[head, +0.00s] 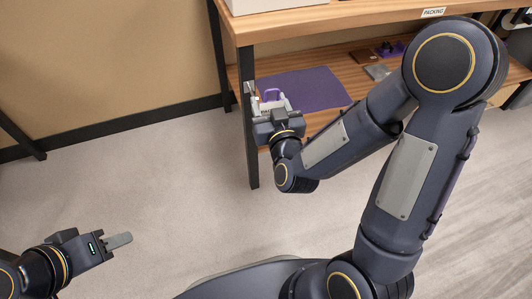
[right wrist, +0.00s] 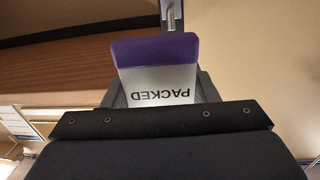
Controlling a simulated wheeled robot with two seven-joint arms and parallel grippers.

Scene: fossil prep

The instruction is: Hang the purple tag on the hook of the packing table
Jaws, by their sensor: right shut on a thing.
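The purple tag (right wrist: 152,50) has a white panel reading "PACKED", upside down in the right wrist view. In the head view a bit of its purple (head: 271,95) shows at my right gripper (head: 270,107), which is shut on it. The metal hook (head: 250,88) is on the front left leg of the packing table (head: 340,22), just left of the gripper. In the right wrist view the hook (right wrist: 171,15) shows right beyond the tag's purple edge; I cannot tell whether they touch. My left gripper (head: 118,241) is empty over the floor; its finger gap is not clear.
A purple mat (head: 305,88) lies on the table's lower shelf (head: 345,70), with small dark items (head: 388,49) to its right. A white box (head: 270,4) stands on the tabletop. The floor left of the table is clear.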

